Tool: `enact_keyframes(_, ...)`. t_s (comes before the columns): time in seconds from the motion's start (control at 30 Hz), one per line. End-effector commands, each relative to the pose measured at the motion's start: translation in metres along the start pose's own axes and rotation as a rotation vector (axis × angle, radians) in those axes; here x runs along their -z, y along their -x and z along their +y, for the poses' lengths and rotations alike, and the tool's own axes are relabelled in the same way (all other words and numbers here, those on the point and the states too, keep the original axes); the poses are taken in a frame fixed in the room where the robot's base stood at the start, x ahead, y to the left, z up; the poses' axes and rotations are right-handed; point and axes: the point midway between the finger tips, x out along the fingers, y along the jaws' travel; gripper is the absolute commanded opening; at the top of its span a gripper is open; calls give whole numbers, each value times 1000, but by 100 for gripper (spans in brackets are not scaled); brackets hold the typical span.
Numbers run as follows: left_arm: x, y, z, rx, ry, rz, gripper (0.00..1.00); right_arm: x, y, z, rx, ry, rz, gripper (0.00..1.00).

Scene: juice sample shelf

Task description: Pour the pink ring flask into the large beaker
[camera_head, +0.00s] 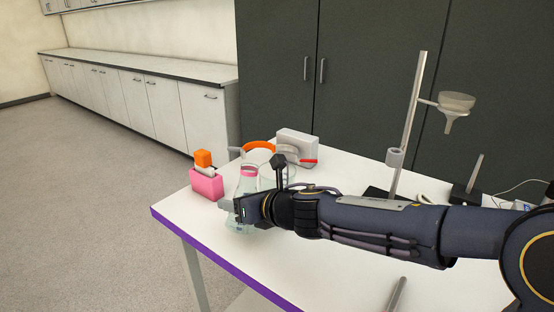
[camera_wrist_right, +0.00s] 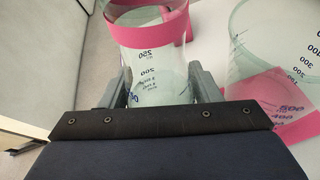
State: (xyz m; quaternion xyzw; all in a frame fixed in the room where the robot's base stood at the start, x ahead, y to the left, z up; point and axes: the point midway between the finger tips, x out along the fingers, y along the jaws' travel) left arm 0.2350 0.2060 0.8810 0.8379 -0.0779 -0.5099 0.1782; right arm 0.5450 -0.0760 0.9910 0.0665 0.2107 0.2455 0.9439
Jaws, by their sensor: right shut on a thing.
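The clear flask with the pink ring (camera_head: 249,171) is near the table's left end in the head view. My right gripper (camera_head: 238,209) is shut on it, with the fingers on either side of the glass. In the right wrist view the flask (camera_wrist_right: 150,62) sits between the fingertips (camera_wrist_right: 157,88), its ring around the top part. It looks roughly upright; I cannot tell whether its base touches the table. The large clear beaker (camera_head: 279,170) stands just behind and right of the flask, partly hidden by my gripper. The beaker (camera_wrist_right: 268,45) is also at the right of the wrist view, apart from the flask. My left gripper is out of view.
A pink block with an orange top (camera_head: 207,185) stands left of the flask. An orange curved item (camera_head: 258,147) and a white box-shaped device (camera_head: 297,146) are behind the beaker. A stand with a funnel (camera_head: 457,103) rises at the right. The white table's purple front edge (camera_head: 218,259) is close.

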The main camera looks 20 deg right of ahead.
Motion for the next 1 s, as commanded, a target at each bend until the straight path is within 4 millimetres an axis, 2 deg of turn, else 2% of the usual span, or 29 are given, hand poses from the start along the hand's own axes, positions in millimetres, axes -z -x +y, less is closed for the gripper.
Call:
enact_keyframes(0.03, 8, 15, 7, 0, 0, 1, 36, -15, 6, 3, -5, -20, 2, 24)
enact_keyframes(0.53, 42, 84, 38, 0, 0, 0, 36, -70, 27, 11, -89, -250, 39, 24)
enact_keyframes(0.8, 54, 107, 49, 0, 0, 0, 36, -82, 31, 9, -140, -390, 61, 24)
enact_keyframes(1.0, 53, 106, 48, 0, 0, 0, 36, -73, 28, 10, -175, -476, 75, 24)
